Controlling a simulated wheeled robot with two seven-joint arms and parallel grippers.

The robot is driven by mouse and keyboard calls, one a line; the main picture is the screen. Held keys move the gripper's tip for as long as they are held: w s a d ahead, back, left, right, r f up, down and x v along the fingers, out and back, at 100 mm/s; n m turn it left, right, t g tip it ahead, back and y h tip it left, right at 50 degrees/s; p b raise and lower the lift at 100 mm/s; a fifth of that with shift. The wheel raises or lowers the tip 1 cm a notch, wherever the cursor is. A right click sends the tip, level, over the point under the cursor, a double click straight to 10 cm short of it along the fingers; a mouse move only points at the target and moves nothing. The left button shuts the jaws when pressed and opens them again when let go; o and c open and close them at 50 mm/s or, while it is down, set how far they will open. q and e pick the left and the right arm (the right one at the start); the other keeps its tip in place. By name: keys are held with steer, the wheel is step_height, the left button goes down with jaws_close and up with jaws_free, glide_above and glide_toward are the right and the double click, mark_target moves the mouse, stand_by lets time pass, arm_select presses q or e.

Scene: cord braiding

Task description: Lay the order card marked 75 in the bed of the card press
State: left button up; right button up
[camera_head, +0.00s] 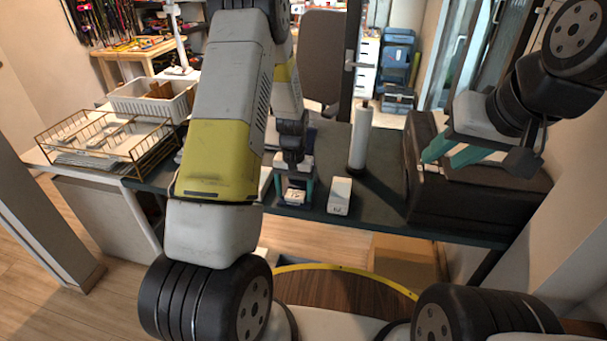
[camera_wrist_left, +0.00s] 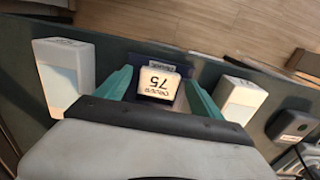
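The order card marked 75 (camera_wrist_left: 157,83) lies in the dark blue bed of the card press (camera_wrist_left: 172,58), its print upside down in the left wrist view. The card also shows small in the head view (camera_head: 294,196). My left gripper (camera_wrist_left: 158,78) has its teal fingers on either side of the card, with narrow dark gaps between; it looks open. In the head view my left gripper (camera_head: 295,188) is low over the table, and my arm hides part of the area. My right gripper (camera_head: 440,160) is open and empty over a black case.
A white block (camera_head: 340,196) stands right of the press; pale blocks flank it in the wrist view (camera_wrist_left: 66,74) (camera_wrist_left: 241,97). A white cylinder (camera_head: 360,140) stands behind. The black case (camera_head: 425,200) fills the right end. A wire rack (camera_head: 105,140) and white basket (camera_head: 150,100) are left.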

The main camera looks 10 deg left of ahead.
mark_target(295, 197)
arm_select(q)
step_height(295, 197, up, 13)
steer(key=s+d+r+t+h, duration=0.1)
steer(key=s+r+t, duration=0.1)
steer(key=s+r, duration=0.45)
steer(key=s+r+t+h, duration=0.1)
steer(key=s+r, duration=0.3)
steer(key=r, duration=0.5)
steer(key=s+d+r+t, duration=0.1)
steer(key=s+r+t, duration=0.2)
steer(key=s, duration=1)
step_height(295, 197, up, 3)
steer(key=shift+s+f, duration=0.1)
steer(key=shift+s, duration=0.3)
